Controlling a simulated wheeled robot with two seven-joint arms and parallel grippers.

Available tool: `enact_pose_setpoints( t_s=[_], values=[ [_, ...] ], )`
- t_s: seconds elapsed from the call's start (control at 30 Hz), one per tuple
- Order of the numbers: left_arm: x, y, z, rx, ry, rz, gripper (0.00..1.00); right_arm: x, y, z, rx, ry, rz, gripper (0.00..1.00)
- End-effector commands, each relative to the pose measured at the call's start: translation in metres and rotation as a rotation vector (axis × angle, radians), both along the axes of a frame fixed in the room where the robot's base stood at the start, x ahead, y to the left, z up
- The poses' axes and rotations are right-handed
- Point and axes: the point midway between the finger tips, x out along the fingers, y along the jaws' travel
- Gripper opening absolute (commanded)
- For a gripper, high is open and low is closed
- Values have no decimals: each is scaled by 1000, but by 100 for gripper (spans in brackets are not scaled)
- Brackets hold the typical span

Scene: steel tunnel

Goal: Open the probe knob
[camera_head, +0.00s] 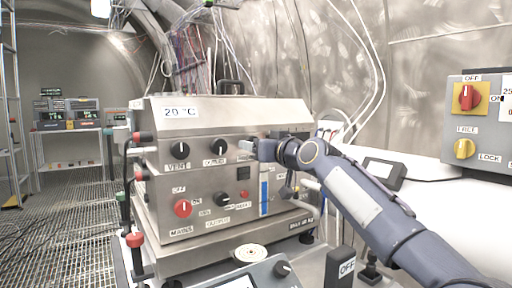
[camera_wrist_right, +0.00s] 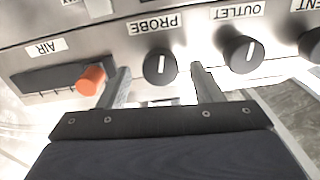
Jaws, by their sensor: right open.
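The probe knob (camera_wrist_right: 160,66) is round and black with a white pointer line, which stands about upright in the right wrist view. Its PROBE label (camera_wrist_right: 153,23) reads upside down there. My right gripper (camera_head: 258,149) is at the front of the steel unit (camera_head: 150,112) and hides the probe knob in the head view. In the right wrist view the two fingers of this gripper are open, one on each side of the probe knob. A gap shows between each finger and the knob. My left gripper is not in view.
The black outlet knob (camera_wrist_right: 242,53) sits close beside one finger. An orange-red cylinder (camera_wrist_right: 91,80) by the AIR label sits close to the other. The head view shows the vent knob (camera_head: 179,149), a red mains switch (camera_head: 183,208) and a grey switch box (camera_head: 480,125) at right.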

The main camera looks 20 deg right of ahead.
Motion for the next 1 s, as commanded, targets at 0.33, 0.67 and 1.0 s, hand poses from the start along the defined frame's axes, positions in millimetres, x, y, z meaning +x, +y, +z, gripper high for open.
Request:
enact_pose_setpoints(
  t_s=[0.33, 0.67, 1.0],
  values=[
    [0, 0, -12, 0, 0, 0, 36, -55, -8, -1, -2, 0, -1, 59],
    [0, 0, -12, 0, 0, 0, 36, -62, -8, -1, 0, 1, 0, 59],
    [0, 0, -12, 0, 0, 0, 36, -62, -8, -1, 0, 1, 0, 59]
  ],
)
